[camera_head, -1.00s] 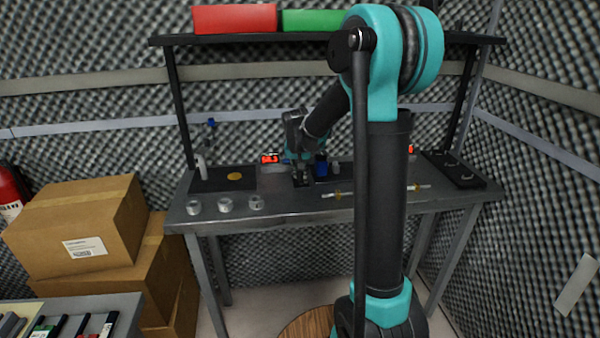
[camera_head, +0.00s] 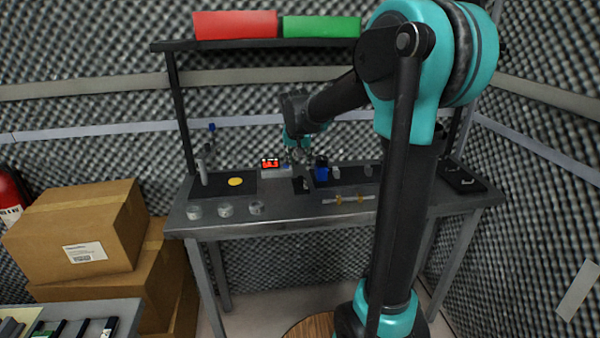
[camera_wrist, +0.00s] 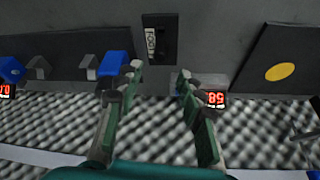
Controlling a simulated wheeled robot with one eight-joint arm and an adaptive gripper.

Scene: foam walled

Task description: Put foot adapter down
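My gripper (camera_head: 298,160) is raised above the back middle of the workbench. In the wrist view my gripper (camera_wrist: 158,80) has its two fingers well apart with nothing between them. A small dark block with a pale marked face (camera_wrist: 151,42) lies on the bench just beyond the fingertips and apart from them. It shows in the head view as a dark piece (camera_head: 300,185) below my gripper. It may be the foot adapter, but I cannot tell its shape well enough to be sure.
The workbench (camera_head: 330,216) holds several metal cylinders (camera_head: 226,210) at the front left. A red-lit display (camera_head: 270,163), a blue item (camera_head: 321,168) and a dark mat with a yellow disc (camera_head: 235,182) are nearby. A shelf (camera_head: 230,41) stands above the back.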

